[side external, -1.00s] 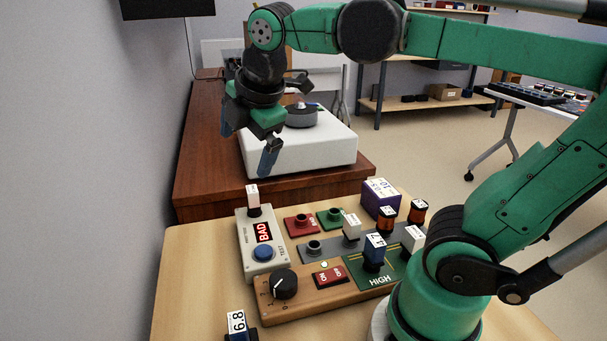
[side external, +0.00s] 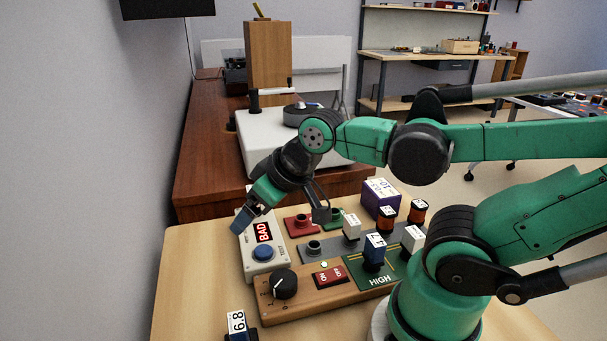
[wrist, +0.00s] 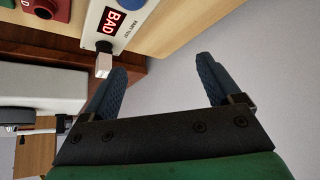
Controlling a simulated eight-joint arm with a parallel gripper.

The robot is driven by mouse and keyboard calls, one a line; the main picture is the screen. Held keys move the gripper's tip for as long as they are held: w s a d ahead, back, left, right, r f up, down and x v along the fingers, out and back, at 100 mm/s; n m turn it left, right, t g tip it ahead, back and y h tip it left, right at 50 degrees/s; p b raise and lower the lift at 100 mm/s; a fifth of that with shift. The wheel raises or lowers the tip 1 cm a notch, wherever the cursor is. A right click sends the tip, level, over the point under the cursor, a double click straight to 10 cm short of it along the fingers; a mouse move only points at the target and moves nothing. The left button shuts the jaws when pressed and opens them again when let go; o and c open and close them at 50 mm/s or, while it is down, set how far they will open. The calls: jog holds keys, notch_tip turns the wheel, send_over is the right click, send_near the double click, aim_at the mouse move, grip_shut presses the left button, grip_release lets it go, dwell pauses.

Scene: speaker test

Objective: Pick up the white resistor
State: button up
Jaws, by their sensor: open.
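A small white block (wrist: 103,65), which may be the white resistor, stands in the socket at the end of the grey tester (wrist: 117,31). In the side view my arm mostly hides this block. My gripper (wrist: 161,68) is open and empty. In the wrist view the block is outside the jaws, just left of the left fingertip. In the side view my gripper (side external: 282,216) is low over the far part of the tester, tilted down to the left.
The tester display reads BAD. A wooden panel (side external: 315,295) with a dial (side external: 283,284) and red switch (side external: 330,275) is in front. A blue part (side external: 375,250), orange parts (side external: 387,218) and a purple box (side external: 381,199) stand right. A wall (side external: 90,180) is left.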

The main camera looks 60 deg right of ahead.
jog(key=w+d+f+n+g+y, duration=0.1)
jog(key=w+d+n, duration=0.2)
jog(key=d, duration=0.1)
jog(key=w+d+f+n+g+y, duration=0.1)
jog(key=w+d+n, duration=0.1)
jog(key=w+d, duration=0.1)
jog(key=w+d+f+n+g+y, duration=0.1)
jog(key=w+d+n, duration=0.2)
jog(key=d, duration=0.2)
jog(key=shift+f+n+g, duration=0.15)
jog(key=shift+n+g, duration=0.15)
jog(key=shift+g, duration=0.1)
jog(key=shift+w+f, duration=0.1)
jog(key=shift+f, duration=0.05)
jog(key=shift+w+f, duration=0.1)
jog(key=shift+f, duration=0.25)
jog(key=shift+x, duration=2.4)
grip_shut()
jog(key=shift+r, duration=0.1)
